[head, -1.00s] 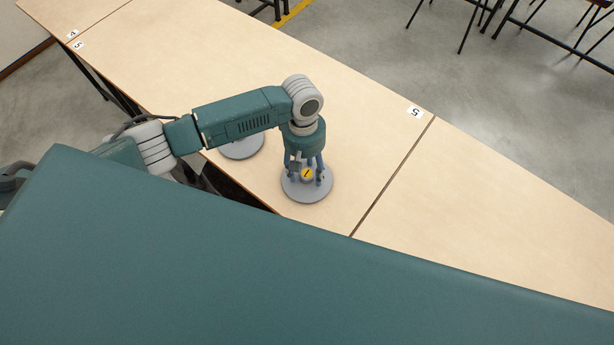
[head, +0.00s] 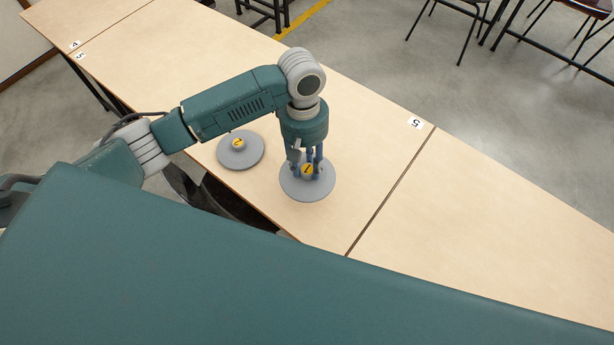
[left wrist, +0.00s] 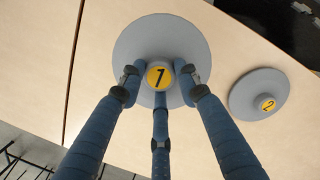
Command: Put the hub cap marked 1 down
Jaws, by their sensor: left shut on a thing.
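My left gripper (head: 308,168) points down and is shut on that knob. The disc looks level and seems to be held a little above the table; the gap itself is hard to see. In the left wrist view, the hub cap marked 1 (left wrist: 160,35) sits between the blue fingers of my left gripper (left wrist: 160,82). My right gripper is not in view.
A second grey hub cap (head: 240,158), marked 2 in the left wrist view (left wrist: 250,92), lies on the wooden table (head: 365,150), left of the held one. The table is bare to the right, past a dark seam. A label 5 (head: 415,123) is at the far edge.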

